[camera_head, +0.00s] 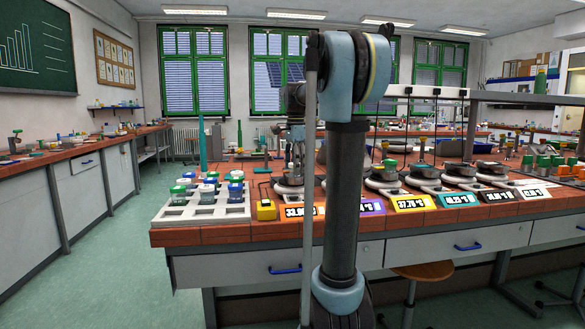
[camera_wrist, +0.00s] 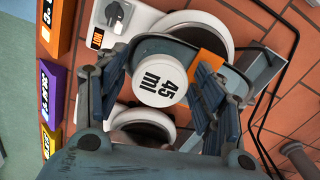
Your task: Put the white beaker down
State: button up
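The white beaker (camera_wrist: 160,80) shows in the wrist view as a round white lid marked "45 ml", between the two fingers of my gripper (camera_wrist: 165,62). The fingers flank it closely and appear shut on it; its body below the lid is mostly hidden. In the head view my gripper (camera_head: 295,160) hangs over the left end of the row of hotplates, partly behind my arm, and the beaker cannot be made out clearly there. A white hotplate (camera_wrist: 160,20) with a round plate lies below the beaker in the wrist view. Whether the beaker touches it cannot be told.
A white rack (camera_head: 178,214) with several blue- and green-lidded vessels stands left on the red-tiled bench (camera_head: 225,233). Several hotplates (camera_head: 425,183) with coloured temperature displays (camera_head: 412,202) line the bench to the right. A yellow block (camera_head: 266,210) sits near the front edge. Thin cables lie behind.

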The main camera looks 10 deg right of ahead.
notch_tip(320, 180, up, 12)
dwell(0.8)
jog(key=shift+r, duration=0.1)
